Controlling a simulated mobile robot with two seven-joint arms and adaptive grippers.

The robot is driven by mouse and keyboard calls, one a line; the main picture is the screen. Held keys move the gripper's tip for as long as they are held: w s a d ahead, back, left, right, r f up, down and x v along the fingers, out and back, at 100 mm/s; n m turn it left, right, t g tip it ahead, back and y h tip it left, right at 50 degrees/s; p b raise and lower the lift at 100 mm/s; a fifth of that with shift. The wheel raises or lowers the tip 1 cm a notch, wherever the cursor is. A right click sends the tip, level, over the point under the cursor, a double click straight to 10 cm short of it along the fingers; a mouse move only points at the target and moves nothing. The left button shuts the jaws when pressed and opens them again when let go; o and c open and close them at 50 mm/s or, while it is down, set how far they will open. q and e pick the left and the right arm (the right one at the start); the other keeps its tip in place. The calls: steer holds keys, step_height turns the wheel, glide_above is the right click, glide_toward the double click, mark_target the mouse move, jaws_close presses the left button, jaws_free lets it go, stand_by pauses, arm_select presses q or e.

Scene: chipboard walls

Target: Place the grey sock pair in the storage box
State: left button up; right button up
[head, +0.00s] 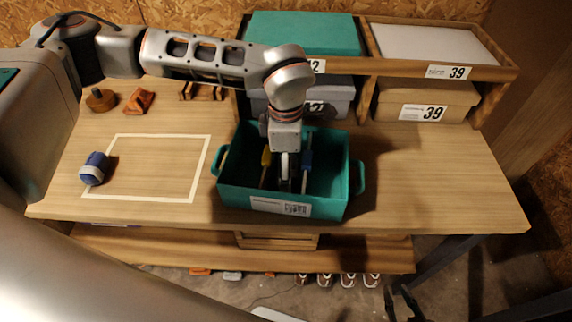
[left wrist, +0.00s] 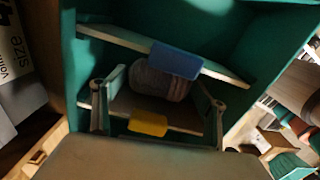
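The teal storage box (head: 228,195) stands on the table and has two thin dividers with a yellow tab (head: 266,157) and a blue tab (head: 307,160). My left gripper (head: 288,183) points down into its middle part. In the left wrist view, the grey sock pair (left wrist: 160,84) lies rolled up between the dividers, partly covered by the blue tab. The left gripper's fingers (left wrist: 158,100) are spread on either side of it, with a gap visible on the right. Whether the left finger touches it is unclear. The sock pair is hidden in the head view. My right gripper is not visible.
A blue-and-white rolled bundle (head: 95,168) lies in a white-outlined rectangle (head: 155,137) at left. A wooden disc with a knob (head: 100,100) and an orange cloth (head: 139,101) lie behind. A shelf of boxes (head: 425,101) stands behind the storage box. The table's right side is clear.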

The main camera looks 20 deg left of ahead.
arm_select(q)
steer(key=shift+r, duration=0.1)
step_height(320, 180, up, 12)
stand_by(0.8)
steer(key=shift+r+p, duration=0.2)
steer(key=shift+p, duration=0.1)
